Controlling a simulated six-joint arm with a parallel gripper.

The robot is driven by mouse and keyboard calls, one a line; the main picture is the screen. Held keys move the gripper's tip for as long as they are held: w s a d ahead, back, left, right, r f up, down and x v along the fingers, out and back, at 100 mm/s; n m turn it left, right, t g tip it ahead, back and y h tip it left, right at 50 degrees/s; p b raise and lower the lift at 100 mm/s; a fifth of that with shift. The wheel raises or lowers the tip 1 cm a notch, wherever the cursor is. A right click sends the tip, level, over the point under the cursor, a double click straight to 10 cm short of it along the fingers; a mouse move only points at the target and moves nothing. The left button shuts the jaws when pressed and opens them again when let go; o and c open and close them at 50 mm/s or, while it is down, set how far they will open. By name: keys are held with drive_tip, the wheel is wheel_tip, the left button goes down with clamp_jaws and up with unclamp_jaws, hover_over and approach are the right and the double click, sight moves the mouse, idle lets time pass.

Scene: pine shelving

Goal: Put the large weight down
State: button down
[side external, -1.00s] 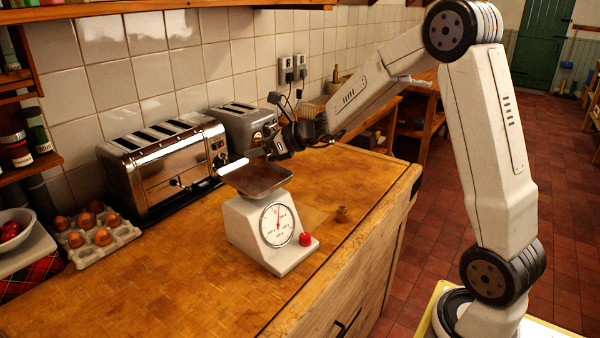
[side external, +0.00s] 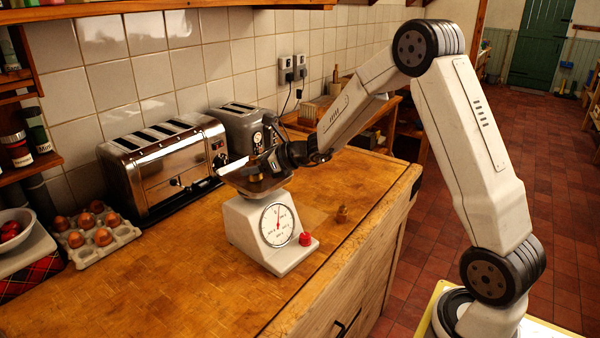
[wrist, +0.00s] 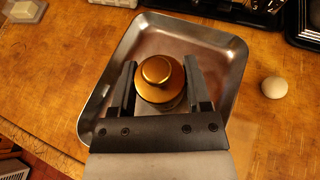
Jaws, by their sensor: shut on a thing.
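The large weight (wrist: 158,75) is a brass knobbed cylinder between the two fingers of my gripper (wrist: 157,92) in the wrist view. My gripper is shut on it, over the metal pan (wrist: 222,43) of the scale. In the side external view my gripper (side external: 262,165) is low at the pan, with the weight partly hidden there. I cannot tell whether the weight touches the pan. The white scale (side external: 250,222) stands upright on the counter, its dial facing the camera.
A chrome toaster (side external: 165,165) and a grey toaster (side external: 240,125) stand behind the scale by the tiled wall. An egg carton (side external: 97,240) is at the left. A pale round thing (wrist: 273,87) lies beside the pan. The counter's front left is clear.

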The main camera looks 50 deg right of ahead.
drive_tip(key=shift+f, duration=0.15)
drive_tip(key=shift+c, duration=0.2)
unclamp_jaws()
drive_tip(key=shift+f, duration=0.1)
drive_tip(key=shift+r, duration=0.2)
drive_tip(key=v, duration=1.2)
drive_tip(key=shift+s+f, duration=0.1)
idle(0.4)
